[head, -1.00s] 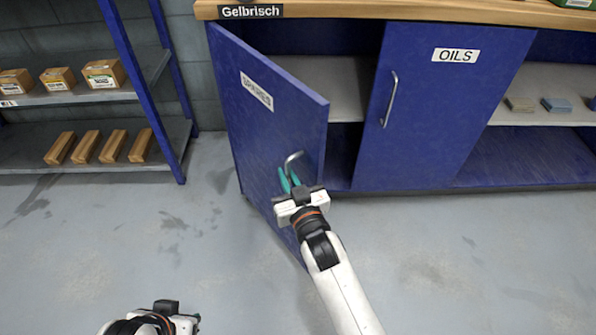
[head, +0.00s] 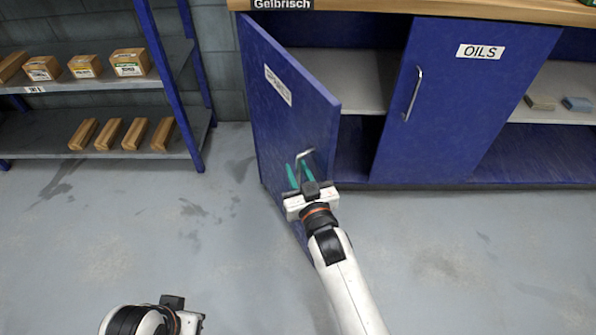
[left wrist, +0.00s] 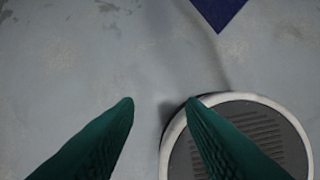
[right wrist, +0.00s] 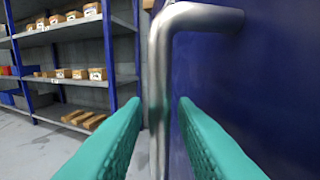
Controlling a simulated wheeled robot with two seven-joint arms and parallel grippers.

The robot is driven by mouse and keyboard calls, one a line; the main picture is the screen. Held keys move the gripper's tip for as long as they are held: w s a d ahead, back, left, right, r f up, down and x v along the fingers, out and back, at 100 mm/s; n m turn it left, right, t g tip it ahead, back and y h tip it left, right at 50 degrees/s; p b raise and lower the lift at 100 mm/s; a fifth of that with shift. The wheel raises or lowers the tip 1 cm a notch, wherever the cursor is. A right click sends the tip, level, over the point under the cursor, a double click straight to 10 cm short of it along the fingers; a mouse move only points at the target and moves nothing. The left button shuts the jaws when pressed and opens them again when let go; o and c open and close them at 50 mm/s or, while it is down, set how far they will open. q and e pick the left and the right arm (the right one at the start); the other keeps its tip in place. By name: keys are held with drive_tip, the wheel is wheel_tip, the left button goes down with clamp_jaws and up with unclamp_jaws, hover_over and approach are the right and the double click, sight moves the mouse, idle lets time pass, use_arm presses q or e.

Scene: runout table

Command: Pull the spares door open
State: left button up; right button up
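The blue spares door (head: 285,110) stands partly open, swung out from the cabinet, with its label (head: 278,84) facing left. Its metal bar handle (head: 304,156) is near the free edge. My right gripper (head: 300,176) is at the handle, fingers apart. In the right wrist view the handle (right wrist: 160,85) passes between the open green fingers (right wrist: 158,112), with slim gaps showing on both sides. My left gripper is low in the head view, its fingers hidden there. In the left wrist view its fingers (left wrist: 160,102) are apart and empty above the floor.
The closed OILS door (head: 455,110) is right of the opening, under the wooden worktop (head: 450,8). A shelf rack (head: 60,140) with boxes and wooden blocks stands left of the spares door. The grey floor (head: 150,220) between is clear.

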drive_tip(key=shift+s, duration=0.1)
